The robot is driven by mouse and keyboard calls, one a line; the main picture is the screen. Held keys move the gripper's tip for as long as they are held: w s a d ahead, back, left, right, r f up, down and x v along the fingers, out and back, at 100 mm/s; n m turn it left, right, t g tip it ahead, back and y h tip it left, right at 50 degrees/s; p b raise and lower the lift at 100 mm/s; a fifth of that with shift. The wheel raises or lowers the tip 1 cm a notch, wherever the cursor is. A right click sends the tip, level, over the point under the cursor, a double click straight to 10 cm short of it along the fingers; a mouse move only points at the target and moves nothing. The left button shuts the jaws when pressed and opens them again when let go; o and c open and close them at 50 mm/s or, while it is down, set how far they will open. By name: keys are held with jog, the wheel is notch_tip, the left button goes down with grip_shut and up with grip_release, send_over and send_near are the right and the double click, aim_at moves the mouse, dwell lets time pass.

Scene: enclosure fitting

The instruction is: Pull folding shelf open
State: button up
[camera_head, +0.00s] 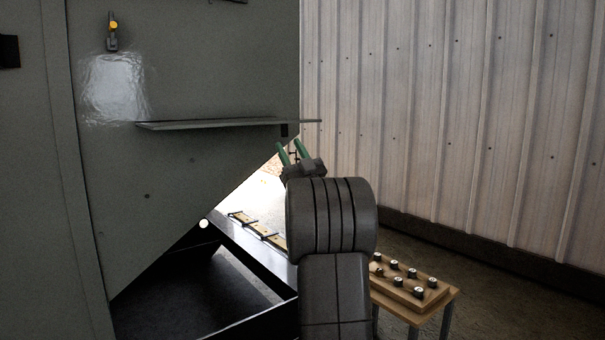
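The folding shelf (215,124) is a thin grey plate on the large grey enclosure panel. It shows nearly edge-on and looks roughly level, and its right end reaches past the panel's edge. My gripper (291,150) has two green fingertips. It is just below the right part of the shelf, pointing up and to the left. The fingers stand apart and I see nothing between them. I cannot tell how far in depth they are from the shelf. My own arm hides what lies behind and below the gripper.
A latch with a yellow knob (113,25) is high on the panel. A low wooden table (440,300) with a block of several black knobs (411,283) stands at lower right. A dark open compartment (205,285) lies below the panel. A corrugated wall (450,120) closes the right side.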

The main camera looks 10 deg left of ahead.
aim_at(285, 138)
jog(key=v, duration=0.9)
jog(key=shift+f+p, duration=0.25)
jog(key=shift+p, duration=0.1)
jog(key=shift+r, duration=0.1)
jog(key=b+x, duration=0.1)
jog(key=x, duration=1.2)
jog(key=shift+r, duration=0.25)
jog(key=shift+w+r, duration=0.1)
jog(key=shift+r, duration=0.15)
